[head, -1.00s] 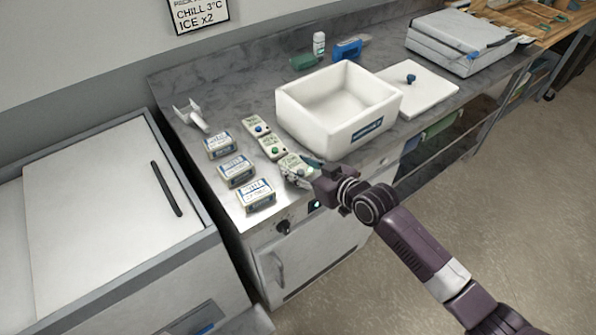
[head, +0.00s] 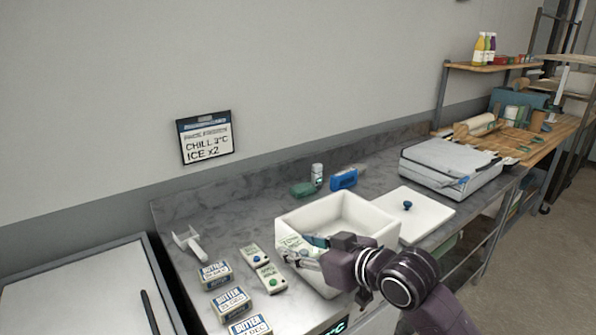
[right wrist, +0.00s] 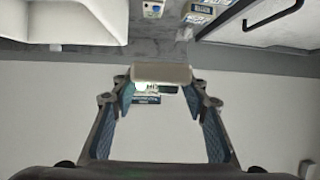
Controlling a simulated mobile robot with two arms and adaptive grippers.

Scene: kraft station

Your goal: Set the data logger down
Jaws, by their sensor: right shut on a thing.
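My right gripper (head: 318,252) is shut on a pale data logger (head: 291,243), which it holds at the near left side of the white open box (head: 376,251). In the head view the fingers hide part of the logger. Two similar loggers lie on the counter left of the box, one with a blue button (head: 253,256) and one with a green button (head: 270,279). My left gripper is not in view.
Several butter packs (head: 232,300) lie in a row left of the loggers. A white scoop-like tool (head: 188,243) lies behind them. The box's lid (head: 414,215) lies to its right. A green item (head: 303,189), a small bottle (head: 317,174) and a blue item (head: 344,179) stand behind the box.

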